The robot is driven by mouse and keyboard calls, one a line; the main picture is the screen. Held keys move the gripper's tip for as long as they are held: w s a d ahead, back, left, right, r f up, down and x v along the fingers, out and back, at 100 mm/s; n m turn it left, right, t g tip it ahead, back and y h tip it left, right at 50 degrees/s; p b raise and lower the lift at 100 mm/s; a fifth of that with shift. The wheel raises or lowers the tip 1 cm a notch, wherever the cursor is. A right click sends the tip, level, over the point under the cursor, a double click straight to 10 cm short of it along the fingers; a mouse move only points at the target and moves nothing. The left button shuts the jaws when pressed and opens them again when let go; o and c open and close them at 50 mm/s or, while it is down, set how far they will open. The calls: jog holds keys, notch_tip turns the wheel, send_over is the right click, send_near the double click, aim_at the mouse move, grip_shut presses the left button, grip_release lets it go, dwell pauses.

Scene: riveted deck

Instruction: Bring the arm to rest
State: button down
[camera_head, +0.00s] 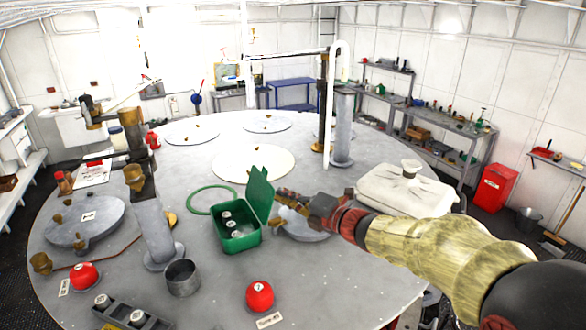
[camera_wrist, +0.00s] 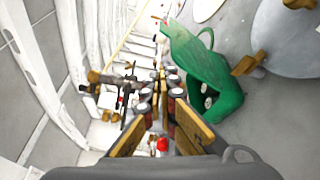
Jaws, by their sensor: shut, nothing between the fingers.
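My arm (camera_head: 430,245) reaches in from the lower right of the head view, stretched out over the round grey deck table (camera_head: 340,280). My gripper (camera_head: 283,195) is just right of the open lid of a green box (camera_head: 236,240); I cannot tell the exact gap. In the wrist view my gripper (camera_wrist: 160,88) points past the same green box (camera_wrist: 206,88), which lies to the right of the fingers. The gripper is shut, with nothing held.
A grey post (camera_head: 155,220), an open grey cup (camera_head: 183,278) and red knobs (camera_head: 260,295) stand on the table. A white case (camera_head: 405,190) lies right of the gripper. A tall pipe (camera_head: 330,100) rises behind. Bare table shows at the front right.

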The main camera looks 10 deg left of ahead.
jog(key=s+d+n+g+h, duration=0.2)
jog(key=s+d+n+g, duration=0.15)
jog(key=s+n, duration=0.75)
jog(key=s+d+n+g+h, duration=0.2)
jog(key=s+d+n, duration=0.2)
jog(key=s+n, duration=0.65)
jog(key=s+d+f+n+t+h, duration=0.1)
jog(key=s+d+f+n+h, duration=0.35)
jog(key=s+d+n, duration=0.55)
jog(key=s+d+f+n+h, duration=0.3)
jog(key=s+d+n+h, duration=0.4)
jog(key=d, duration=0.6)
notch_tip(320, 180, down, 30)
jog(key=w+n+y+b, duration=0.1)
jog(key=y+b, duration=0.1)
jog(key=b, duration=2.8)
jog(key=shift+a+r, duration=0.2)
jog(key=shift+a, duration=0.15)
